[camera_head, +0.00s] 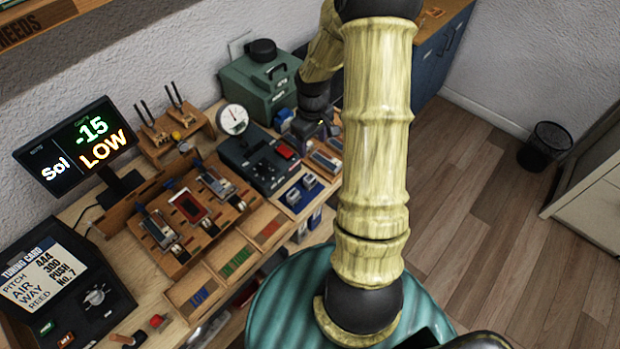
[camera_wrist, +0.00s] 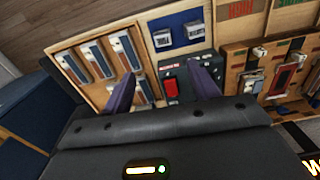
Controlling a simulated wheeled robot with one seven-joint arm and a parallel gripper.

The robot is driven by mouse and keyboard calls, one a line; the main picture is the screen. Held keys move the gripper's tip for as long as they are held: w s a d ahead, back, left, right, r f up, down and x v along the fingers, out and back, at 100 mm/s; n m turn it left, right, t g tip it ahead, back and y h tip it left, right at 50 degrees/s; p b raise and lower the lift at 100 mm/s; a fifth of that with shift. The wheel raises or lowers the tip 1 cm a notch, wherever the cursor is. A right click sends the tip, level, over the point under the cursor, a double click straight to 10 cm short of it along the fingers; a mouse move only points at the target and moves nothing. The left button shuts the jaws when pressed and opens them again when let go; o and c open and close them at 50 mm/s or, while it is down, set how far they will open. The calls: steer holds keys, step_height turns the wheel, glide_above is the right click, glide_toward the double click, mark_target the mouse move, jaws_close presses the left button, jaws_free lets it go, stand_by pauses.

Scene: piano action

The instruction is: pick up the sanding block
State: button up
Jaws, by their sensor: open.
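I cannot tell for sure which thing is the sanding block. Two small grey-and-white blocks sit apart on a blue pad; the left one (camera_wrist: 162,38) and the right one (camera_wrist: 194,30) show in the wrist view. In the head view the same pair, one block (camera_head: 292,196) and the other (camera_head: 309,181), lies at the bench's front edge. In the head view my gripper (camera_head: 313,127) hangs over the back right of the bench, partly hidden by my arm.
A wooden tray (camera_wrist: 80,42) of slim plates lies left of the fingers. A black box with a red button (camera_head: 285,152) stands beside it. A dial gauge (camera_head: 232,119), a green case (camera_head: 255,82), a reed rack (camera_head: 187,208) and two screens crowd the bench.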

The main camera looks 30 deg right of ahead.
steer(key=shift+a, duration=0.1)
steer(key=p, duration=0.3)
glide_toward(310, 177)
steer(key=f, duration=0.5)
steer(key=shift+s+d, duration=0.2)
steer(key=shift+f, duration=0.1)
steer(key=shift+w+a+f+p, duration=0.1)
steer(key=shift+a+f+p, duration=0.1)
steer(key=shift+f+p, duration=0.65)
steer(key=shift+w+f+p, duration=0.1)
steer(key=shift+f+p, duration=0.35)
steer(key=shift+f, duration=1.25)
